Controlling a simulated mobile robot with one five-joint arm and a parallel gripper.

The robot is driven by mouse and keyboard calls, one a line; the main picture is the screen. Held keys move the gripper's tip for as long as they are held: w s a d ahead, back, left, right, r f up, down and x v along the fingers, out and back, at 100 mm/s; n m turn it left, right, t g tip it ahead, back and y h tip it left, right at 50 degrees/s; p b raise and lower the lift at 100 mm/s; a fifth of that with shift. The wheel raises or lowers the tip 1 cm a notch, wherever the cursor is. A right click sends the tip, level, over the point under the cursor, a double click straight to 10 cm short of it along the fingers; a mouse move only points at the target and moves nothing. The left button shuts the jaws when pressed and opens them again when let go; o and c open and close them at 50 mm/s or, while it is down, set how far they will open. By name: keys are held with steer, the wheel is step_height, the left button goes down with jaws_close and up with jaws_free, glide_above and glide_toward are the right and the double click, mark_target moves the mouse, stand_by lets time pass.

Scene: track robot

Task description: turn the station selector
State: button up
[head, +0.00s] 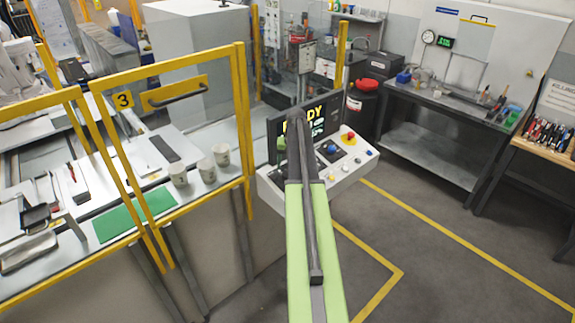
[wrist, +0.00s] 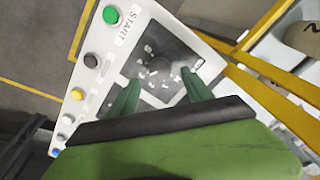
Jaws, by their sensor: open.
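The station selector (wrist: 158,66) is a dark round knob on a dark square plate with pale markings, on the sloped white control panel (wrist: 135,48). In the wrist view my gripper (wrist: 160,77) is open, its two green fingers pointing at the plate, one on each side below the knob. The knob lies ahead, between the lines of the fingers. I cannot tell whether they touch the plate. In the head view the control panel (head: 349,172) stands beyond my arm, which hides part of it.
A green START button (wrist: 111,15) and several other buttons line the panel. A lit screen (head: 325,122) stands behind it. A yellow-framed fence (head: 243,120) stands left, beside a counter with cups (head: 220,154). A workbench (head: 440,150) is at right. Floor between is clear.

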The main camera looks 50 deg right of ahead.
step_height(320, 180, up, 12)
steer(key=s+p, duration=0.2)
steer(key=p, duration=0.8)
steer(key=shift+s+r+p, duration=0.2)
steer(key=shift+p, duration=0.15)
steer(key=shift+a, duration=0.1)
